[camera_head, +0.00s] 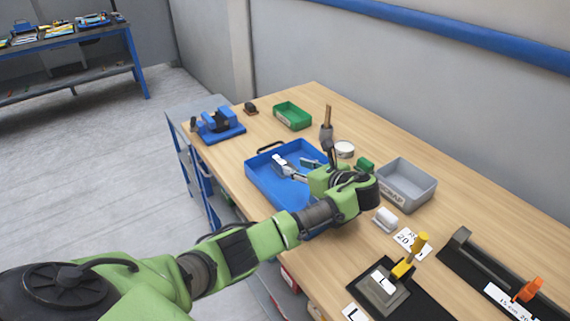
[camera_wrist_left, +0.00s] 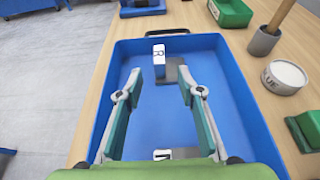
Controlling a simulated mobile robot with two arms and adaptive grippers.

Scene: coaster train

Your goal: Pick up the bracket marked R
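The bracket marked R (camera_wrist_left: 159,62) is a grey metal piece with a white lettered face. It lies in the blue tray (camera_wrist_left: 228,95), toward the tray's far end. In the head view its white face (camera_head: 279,159) shows in the tray (camera_head: 262,180). My left gripper (camera_wrist_left: 158,74) is open above the tray, with the R bracket at its fingertips, between or just beyond them. I cannot tell whether they touch it. In the head view the left gripper (camera_head: 298,168) reaches in from the right side of the tray. My right gripper is not in view.
Another white-marked piece (camera_wrist_left: 162,154) lies nearer my palm, partly hidden. Around the tray stand a green bin (camera_head: 292,115), a blue fixture (camera_head: 218,127), a brush pot (camera_head: 326,132), a white round tin (camera_head: 344,149) and a grey bin (camera_head: 406,186). A yellow-handled clamp (camera_head: 408,260) stands nearer.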

